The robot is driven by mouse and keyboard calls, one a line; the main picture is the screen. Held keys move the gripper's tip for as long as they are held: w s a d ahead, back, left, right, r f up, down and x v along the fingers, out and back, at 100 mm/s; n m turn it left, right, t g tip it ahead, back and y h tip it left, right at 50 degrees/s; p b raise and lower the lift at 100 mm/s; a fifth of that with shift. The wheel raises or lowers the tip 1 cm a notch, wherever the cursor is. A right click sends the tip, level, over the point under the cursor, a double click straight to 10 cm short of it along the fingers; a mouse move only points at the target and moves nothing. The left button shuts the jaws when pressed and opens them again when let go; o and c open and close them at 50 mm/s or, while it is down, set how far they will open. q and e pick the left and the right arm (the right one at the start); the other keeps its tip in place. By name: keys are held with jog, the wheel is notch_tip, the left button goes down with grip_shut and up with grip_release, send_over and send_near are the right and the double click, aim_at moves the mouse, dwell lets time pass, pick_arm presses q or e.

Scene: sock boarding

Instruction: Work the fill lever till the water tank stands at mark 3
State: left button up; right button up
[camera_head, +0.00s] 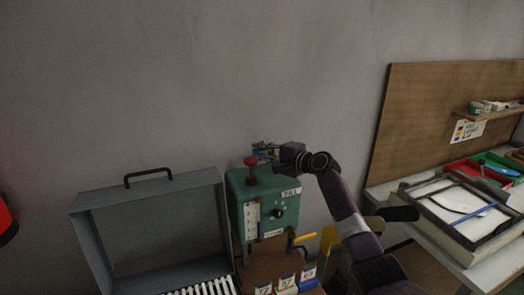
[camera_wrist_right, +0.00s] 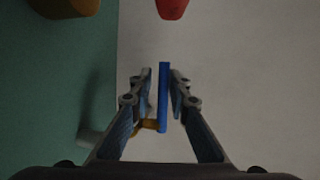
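The green tank unit (camera_head: 262,192) stands left of my right arm, with a white "FILL" label (camera_head: 291,192). A white scale plate (camera_head: 252,220) is on its front; its marks and water level are too small to read. My right gripper (camera_head: 262,150) is above the unit's top, behind the red knob (camera_head: 251,161). In the wrist view, a narrow blue bar (camera_wrist_right: 164,95), perhaps the fill lever's handle, stands between the fingers (camera_wrist_right: 162,80), with slim gaps beside it. A brass piece (camera_wrist_right: 150,125) shows near its lower end. My left gripper is out of view.
A grey open frame with a black handle (camera_head: 147,173) stands left of the unit. A yellow lever (camera_head: 304,238) sticks out at the unit's lower right. Small labelled boxes (camera_head: 287,282) are in front. A bench with a framed tray (camera_head: 470,246) is at right.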

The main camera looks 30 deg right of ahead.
jog(key=shift+d+r, duration=0.1)
jog(key=shift+d, duration=0.05)
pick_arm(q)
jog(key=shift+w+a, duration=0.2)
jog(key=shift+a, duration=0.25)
pick_arm(e)
jog(key=v, duration=1.2)
jog(key=shift+f, duration=0.2)
